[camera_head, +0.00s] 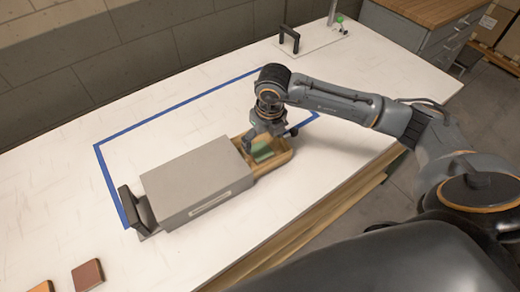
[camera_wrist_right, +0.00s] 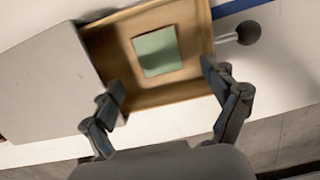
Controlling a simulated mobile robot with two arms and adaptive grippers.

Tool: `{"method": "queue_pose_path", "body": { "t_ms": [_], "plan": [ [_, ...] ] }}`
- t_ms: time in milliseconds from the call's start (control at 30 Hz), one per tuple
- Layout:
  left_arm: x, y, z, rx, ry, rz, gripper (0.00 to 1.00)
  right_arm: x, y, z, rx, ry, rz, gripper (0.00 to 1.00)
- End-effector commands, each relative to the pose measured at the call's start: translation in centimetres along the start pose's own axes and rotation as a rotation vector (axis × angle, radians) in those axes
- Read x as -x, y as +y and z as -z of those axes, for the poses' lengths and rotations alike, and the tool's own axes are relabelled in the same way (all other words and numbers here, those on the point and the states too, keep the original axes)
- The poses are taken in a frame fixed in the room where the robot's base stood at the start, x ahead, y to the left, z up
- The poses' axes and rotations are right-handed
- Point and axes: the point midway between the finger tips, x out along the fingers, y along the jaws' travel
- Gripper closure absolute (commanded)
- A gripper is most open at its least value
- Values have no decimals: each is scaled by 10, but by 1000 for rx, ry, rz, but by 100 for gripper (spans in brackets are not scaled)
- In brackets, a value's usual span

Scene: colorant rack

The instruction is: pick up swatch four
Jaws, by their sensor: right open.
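A green square swatch (camera_head: 262,151) lies in the open wooden drawer (camera_head: 284,158) of a grey box (camera_head: 195,178). No number shows on it. In the right wrist view the swatch (camera_wrist_right: 157,52) lies flat in the drawer, toward its far side. My right gripper (camera_head: 262,141) is above the drawer, over the swatch. In the wrist view its two fingers (camera_wrist_right: 163,82) are spread wide, with nothing between them, and the swatch shows beyond the fingertips. My left gripper is not in view.
A black knob (camera_wrist_right: 248,32) sticks out from the drawer's end. The box has a black handle (camera_head: 130,203) at its left. Blue tape (camera_head: 150,122) outlines an area around it. A brown tile (camera_head: 88,275) and an orange tile (camera_head: 42,287) lie at the front left. The table's back left is clear.

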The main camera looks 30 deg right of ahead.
Motion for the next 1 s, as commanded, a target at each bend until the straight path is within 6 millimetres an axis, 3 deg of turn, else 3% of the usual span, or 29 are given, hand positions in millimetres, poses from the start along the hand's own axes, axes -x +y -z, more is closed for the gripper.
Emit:
{"method": "queue_pose_path", "body": {
  "t_ms": [233, 400, 667, 933, 1000],
  "plan": [
    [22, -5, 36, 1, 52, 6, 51, -27, 1, -5, -1, 5, 0, 13],
    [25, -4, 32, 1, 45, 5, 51, -49, 1, -5, -1, 2, 0, 13],
    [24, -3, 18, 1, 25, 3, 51, -53, 1, -5, 0, -1, 0, 13],
    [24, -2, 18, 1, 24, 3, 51, -52, 1, -5, 0, 0, 0, 66],
    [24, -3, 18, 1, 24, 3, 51, -52, 1, -5, 0, 0, 0, 67]
  ]
}}
